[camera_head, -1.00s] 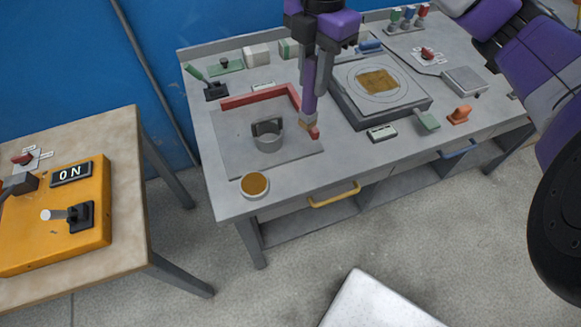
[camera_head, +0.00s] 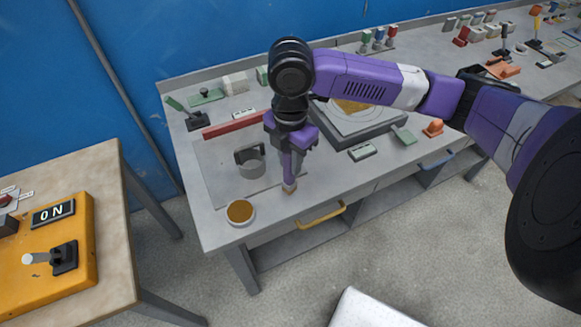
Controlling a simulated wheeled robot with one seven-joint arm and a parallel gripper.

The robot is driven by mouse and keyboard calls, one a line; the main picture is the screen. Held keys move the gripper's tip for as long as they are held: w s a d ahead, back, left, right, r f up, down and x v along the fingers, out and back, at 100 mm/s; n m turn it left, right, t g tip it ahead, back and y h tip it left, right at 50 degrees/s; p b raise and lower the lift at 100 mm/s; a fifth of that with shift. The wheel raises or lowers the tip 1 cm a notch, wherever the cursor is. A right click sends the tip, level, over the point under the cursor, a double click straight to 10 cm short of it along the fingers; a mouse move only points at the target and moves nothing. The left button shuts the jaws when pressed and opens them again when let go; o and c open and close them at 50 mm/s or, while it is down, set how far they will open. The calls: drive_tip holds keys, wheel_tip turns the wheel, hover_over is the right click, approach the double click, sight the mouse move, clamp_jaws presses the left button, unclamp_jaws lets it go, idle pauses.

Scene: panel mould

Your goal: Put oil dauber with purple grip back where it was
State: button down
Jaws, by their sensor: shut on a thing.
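My gripper (camera_head: 291,140) points down over the front left part of the grey workbench and is shut on the oil dauber with the purple grip (camera_head: 288,166). I cannot tell whether the tip touches the surface. A round dish of amber liquid (camera_head: 240,212) sits at the bench's front left corner.
A red bar (camera_head: 232,127) lies behind the holder, partly hidden by my gripper. A grey block with a round plate (camera_head: 372,126) stands to the right. A small rack with green, blue and red grips (camera_head: 377,40) is at the back. An orange piece (camera_head: 433,128) lies farther right.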

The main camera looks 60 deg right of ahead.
sight(290, 170)
drive_tip(key=shift+f, duration=1.85)
drive_tip(key=c, duration=1.2)
unclamp_jaws()
